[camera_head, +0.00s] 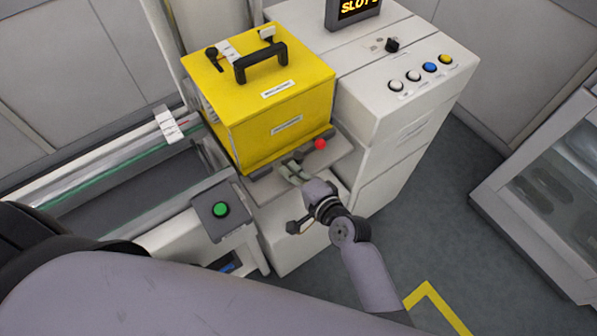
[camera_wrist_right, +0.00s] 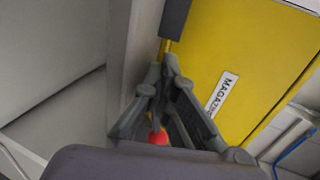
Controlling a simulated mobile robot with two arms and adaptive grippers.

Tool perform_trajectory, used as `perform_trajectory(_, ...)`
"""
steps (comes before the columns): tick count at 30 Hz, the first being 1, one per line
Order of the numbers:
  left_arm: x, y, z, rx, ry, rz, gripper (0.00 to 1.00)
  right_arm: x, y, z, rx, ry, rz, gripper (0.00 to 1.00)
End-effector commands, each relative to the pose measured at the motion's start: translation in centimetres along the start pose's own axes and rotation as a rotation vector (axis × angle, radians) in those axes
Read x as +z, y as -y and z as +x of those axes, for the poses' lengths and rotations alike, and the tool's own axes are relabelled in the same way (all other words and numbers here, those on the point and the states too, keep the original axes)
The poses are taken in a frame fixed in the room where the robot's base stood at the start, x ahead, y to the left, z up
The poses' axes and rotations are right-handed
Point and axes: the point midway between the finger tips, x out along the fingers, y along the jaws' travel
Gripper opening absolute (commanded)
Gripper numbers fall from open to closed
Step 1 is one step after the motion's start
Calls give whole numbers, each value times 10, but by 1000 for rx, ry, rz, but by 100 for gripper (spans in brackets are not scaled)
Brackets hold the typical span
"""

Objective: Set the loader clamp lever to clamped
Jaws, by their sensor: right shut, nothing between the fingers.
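The clamp lever's red round knob (camera_head: 320,144) shows at the front right of the loader shelf, just below the yellow magazine box (camera_head: 285,135). A dark bar beside the knob runs left along the box's lower edge; I cannot tell whether it is part of the lever. My right gripper (camera_head: 291,170) is shut and empty, just below and left of the knob. In the right wrist view, the fingers (camera_wrist_right: 163,78) converge before the yellow box, and the red knob (camera_wrist_right: 158,138) shows partly behind them. I cannot tell whether they touch it. My left gripper is out of view.
A green button (camera_head: 221,209) sits on a grey box to the left, beside a conveyor rail (camera_head: 100,165). A white cabinet (camera_head: 400,125) with several coloured buttons and a slot display (camera_head: 356,10) stands right of the box. The grey floor (camera_head: 450,215) to the right is open.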

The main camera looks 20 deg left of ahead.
Motion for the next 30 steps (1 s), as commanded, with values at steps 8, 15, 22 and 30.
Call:
perform_trajectory(8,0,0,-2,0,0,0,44,5,0,4,3,6,2,0)
perform_trajectory(15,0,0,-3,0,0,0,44,7,1,8,3,4,1,0)
perform_trajectory(22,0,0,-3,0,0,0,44,6,1,9,3,3,1,0)
perform_trajectory(30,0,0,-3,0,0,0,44,6,1,9,4,2,1,0)
